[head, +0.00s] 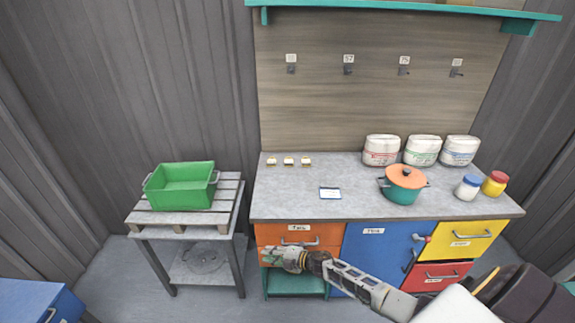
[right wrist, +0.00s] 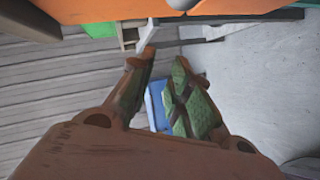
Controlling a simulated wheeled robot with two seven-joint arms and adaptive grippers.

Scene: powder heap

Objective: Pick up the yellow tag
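I cannot make out a yellow tag for certain in either view. Three small pale, tan-marked pieces (head: 289,161) lie in a row at the back left of the grey worktop (head: 285,205), too small to identify. My right gripper (head: 267,257) is low in front of the orange drawer (head: 315,236), below the worktop edge, pointing left. In the right wrist view its two fingers (right wrist: 163,62) stand apart with nothing seen between them. My left gripper is not in view.
A white card (head: 330,193), a teal pot (head: 403,187), jars (head: 468,187) and several sacks (head: 422,150) stand on the worktop. A green crate (head: 183,187) sits on a slatted stand to the left. Labelled hooks (head: 348,69) line the back panel. The worktop's left front is clear.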

